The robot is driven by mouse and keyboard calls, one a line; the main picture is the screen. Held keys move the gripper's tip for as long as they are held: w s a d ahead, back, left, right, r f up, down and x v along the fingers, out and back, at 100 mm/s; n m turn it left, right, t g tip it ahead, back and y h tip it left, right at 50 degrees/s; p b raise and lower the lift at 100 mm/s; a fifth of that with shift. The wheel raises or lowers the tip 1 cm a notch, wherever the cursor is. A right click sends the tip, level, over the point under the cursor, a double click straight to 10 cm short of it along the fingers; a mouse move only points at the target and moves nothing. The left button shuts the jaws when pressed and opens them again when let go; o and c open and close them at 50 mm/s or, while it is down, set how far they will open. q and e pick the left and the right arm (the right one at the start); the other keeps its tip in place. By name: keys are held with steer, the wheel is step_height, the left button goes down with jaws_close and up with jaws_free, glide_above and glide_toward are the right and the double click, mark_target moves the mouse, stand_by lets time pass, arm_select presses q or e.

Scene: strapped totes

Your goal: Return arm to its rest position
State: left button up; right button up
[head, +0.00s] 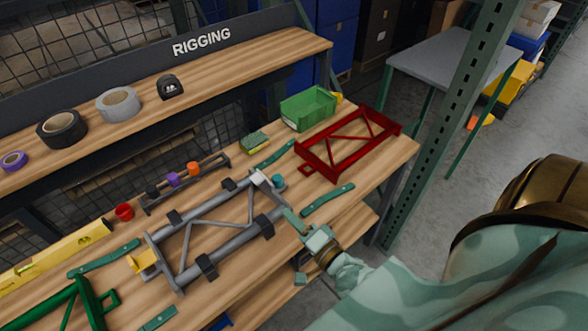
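My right arm comes in from the lower right, and its pale green gripper (294,220) is over the bench's front edge. It is at the right end of a grey tubular frame (208,222), close to its front tube. I cannot tell whether its fingers touch the frame or are open or shut. The grey frame lies on the wooden bench with dark straps or clamps around its tubes. My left gripper is not in view.
A red frame (312,160) and green bin (308,108) are at the bench's right end. A green frame (86,300) and yellow level (55,256) are at left. A green post (450,115) rises beyond the bench's right end.

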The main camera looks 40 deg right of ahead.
steer(key=s+a+r+n+g+y, duration=0.1)
steer(key=s+a+n+g+y, duration=0.15)
steer(key=a+n, duration=0.4)
steer(key=s+a+r+n+g+y, duration=0.15)
steer(key=a+n+g, duration=0.25)
steer(key=n, duration=0.5)
steer(key=s+d+r+n+g+h, duration=0.25)
steer(key=s+d+h, duration=0.2)
steer(key=d, duration=0.25)
steer(key=s+d+r+n+g+h, duration=0.2)
steer(key=s+d+n+h, duration=0.1)
steer(key=d+h, duration=0.3)
steer(key=s+a+f+g+y, duration=0.2)
steer(key=s+f, duration=0.1)
steer(key=f, duration=1.1)
steer(key=s+a+f+g+y, duration=0.1)
steer(key=s+f+y, duration=0.15)
steer(key=f, duration=1.25)
steer(key=s+f+m+g, duration=0.1)
steer(key=s+f, duration=0.5)
steer(key=s, duration=0.3)
steer(key=s+f+m+g, duration=0.2)
steer(key=s+f, duration=0.5)
steer(key=s, duration=0.2)
steer(key=shift+s+f+m+y+b, duration=0.15)
steer(key=shift+s+m+y+b, duration=0.15)
steer(key=shift+s+y+b, duration=0.1)
